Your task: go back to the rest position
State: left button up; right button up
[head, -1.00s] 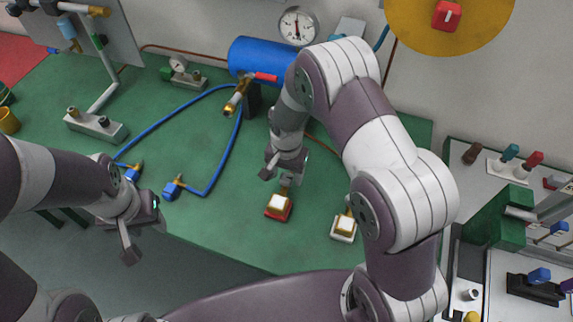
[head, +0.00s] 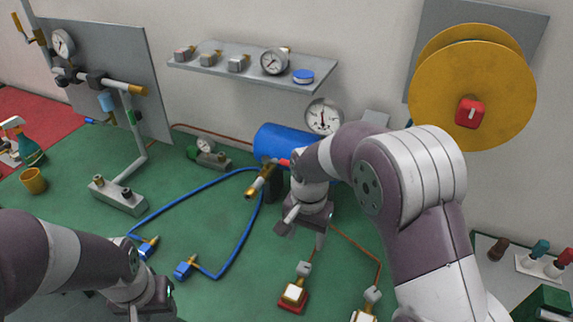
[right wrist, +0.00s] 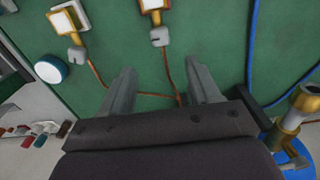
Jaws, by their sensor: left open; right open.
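My right gripper (head: 304,225) hangs over the green table (head: 210,235), in front of the blue cylinder (head: 285,142) and behind the fitting with the red base (head: 293,296). In the right wrist view its two fingers (right wrist: 155,92) are spread with nothing between them. My left gripper (head: 150,305) is at the lower left of the head view, near the blue hose ends, partly cut off by the bottom edge. It looks open and empty.
A blue hose (head: 236,245) with brass ends lies on the table. A brass valve (head: 260,180) stands close to my right gripper. A grey shelf (head: 250,68) with gauges and a yellow reel (head: 480,90) are on the wall. A yellow cup (head: 33,181) stands at left.

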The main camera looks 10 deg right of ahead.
jog(key=s+d+n, duration=0.2)
jog(key=s+n, duration=0.1)
jog(key=s, duration=0.3)
jog(key=s+d+n+t, duration=0.1)
jog(key=s+d+n, duration=0.2)
jog(key=s, duration=0.4)
jog(key=shift+s+d+r+n, duration=0.35)
jog(key=shift+r+n, duration=0.1)
jog(key=shift+n, duration=0.15)
dwell(1.7)
